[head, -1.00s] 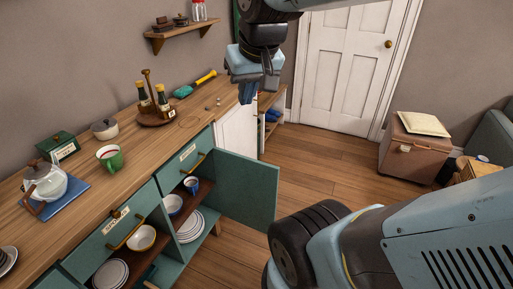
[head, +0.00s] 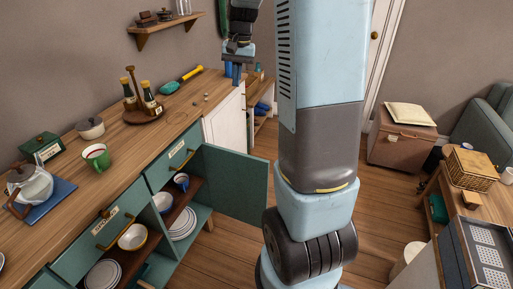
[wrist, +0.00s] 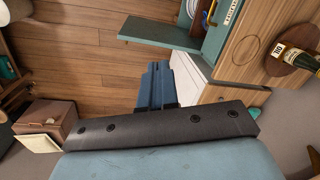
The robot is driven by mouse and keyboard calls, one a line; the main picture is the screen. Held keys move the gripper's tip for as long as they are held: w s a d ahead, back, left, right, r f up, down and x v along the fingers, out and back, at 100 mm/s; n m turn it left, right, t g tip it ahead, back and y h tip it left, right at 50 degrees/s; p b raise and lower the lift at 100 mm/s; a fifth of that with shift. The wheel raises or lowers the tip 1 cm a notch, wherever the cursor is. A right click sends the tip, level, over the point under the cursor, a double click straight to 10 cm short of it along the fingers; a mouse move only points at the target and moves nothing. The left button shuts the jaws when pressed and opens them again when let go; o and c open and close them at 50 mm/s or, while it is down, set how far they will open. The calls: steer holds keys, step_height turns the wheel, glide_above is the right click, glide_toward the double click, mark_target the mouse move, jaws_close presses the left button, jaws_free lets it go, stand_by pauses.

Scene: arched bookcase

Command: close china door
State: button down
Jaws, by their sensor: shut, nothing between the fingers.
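The china door is a green cabinet door (head: 235,182) that stands open, swung out from the green cabinet into the room at the right end of the shelves. White plates (head: 183,223), bowls and a blue mug (head: 181,181) show on the open shelves. In the wrist view the door (wrist: 160,33) lies at the top, beyond the fingertips. My gripper (head: 237,82) is shut and empty, raised at the far end of the counter, beyond the door and apart from it. Its closed blue fingers (wrist: 155,83) show in the wrist view.
A white panel (head: 226,124) adjoins the cabinet. A brown chest (head: 400,141) stands at the right. Wooden floor is open beside the door.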

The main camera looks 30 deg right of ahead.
steer(key=w+d+f+m+g+y, duration=0.1)
steer(key=w+d+f+m, duration=0.15)
steer(key=d+f, duration=0.45)
steer(key=w+d+f+m+g+y, duration=0.1)
steer(key=w+d+f, duration=0.3)
steer(key=f, duration=0.7)
steer(key=w+d+f+m+g, duration=0.1)
steer(key=w+d+f, duration=0.3)
steer(key=f, duration=0.5)
steer(key=s+a+f, duration=0.5)
steer(key=f, duration=0.4)
steer(key=shift+s+f, duration=0.2)
steer(key=shift+d, duration=0.1)
